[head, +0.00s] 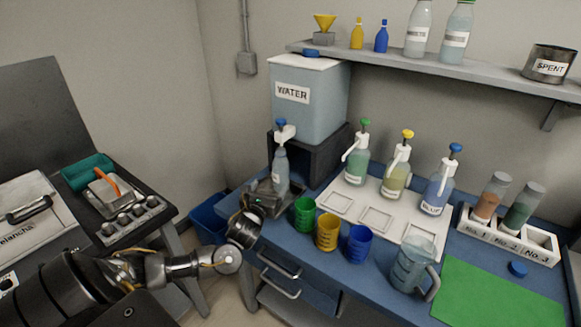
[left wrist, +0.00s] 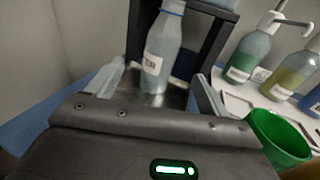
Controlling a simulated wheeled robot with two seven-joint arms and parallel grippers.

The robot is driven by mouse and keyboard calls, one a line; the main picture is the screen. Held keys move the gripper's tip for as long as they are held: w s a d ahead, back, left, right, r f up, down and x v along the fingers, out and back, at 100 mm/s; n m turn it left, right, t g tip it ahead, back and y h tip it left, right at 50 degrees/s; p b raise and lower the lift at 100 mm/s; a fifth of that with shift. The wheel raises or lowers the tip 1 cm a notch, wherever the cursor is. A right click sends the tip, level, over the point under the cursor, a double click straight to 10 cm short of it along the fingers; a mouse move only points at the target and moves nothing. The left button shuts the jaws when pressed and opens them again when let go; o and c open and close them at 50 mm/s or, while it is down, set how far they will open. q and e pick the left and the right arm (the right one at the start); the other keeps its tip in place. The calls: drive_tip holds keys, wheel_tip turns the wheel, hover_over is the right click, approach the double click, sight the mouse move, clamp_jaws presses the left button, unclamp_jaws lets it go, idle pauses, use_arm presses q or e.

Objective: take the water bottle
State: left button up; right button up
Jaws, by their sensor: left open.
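The water bottle (head: 281,172) is a clear plastic bottle with a white label. It stands upright under the tap of the water dispenser (head: 310,102), on a dark metal tray at the left end of the blue bench. It also shows in the left wrist view (left wrist: 163,52), straight ahead. My left gripper (head: 270,192) is open and low in front of the bottle. In the left wrist view its fingers (left wrist: 158,88) lie one to each side of the bottle's lower part. I cannot tell whether they touch it. My right gripper is not in view.
Green (head: 304,214), yellow (head: 327,232) and blue (head: 358,243) cups stand just right of the gripper. Pump bottles (head: 397,172) stand on a white tray behind them. A clear jug (head: 409,268) is at the front. A blue bin (head: 209,217) is on the floor at left.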

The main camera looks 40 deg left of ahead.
sight(277, 171)
use_arm(q)
drive_tip(key=shift+w+r, duration=0.1)
drive_tip(key=shift+w, duration=0.45)
drive_tip(key=shift+w+a+r, duration=0.15)
drive_tip(key=shift+w+a, duration=0.15)
drive_tip(key=shift+w, duration=0.2)
drive_tip(key=shift+w+a+r, duration=0.15)
drive_tip(key=shift+w+a, duration=0.15)
drive_tip(key=shift+w, duration=0.15)
drive_tip(key=shift+x, duration=1.2)
drive_tip(key=shift+w+f, duration=0.25)
drive_tip(key=shift+w+r, duration=0.1)
drive_tip(key=shift+w+a+p, duration=0.2)
drive_tip(key=shift+w+p, duration=0.1)
drive_tip(key=shift+w, duration=0.05)
drive_tip(key=x, duration=0.4)
drive_tip(key=shift+w+d, duration=0.1)
drive_tip(key=shift+w, duration=0.15)
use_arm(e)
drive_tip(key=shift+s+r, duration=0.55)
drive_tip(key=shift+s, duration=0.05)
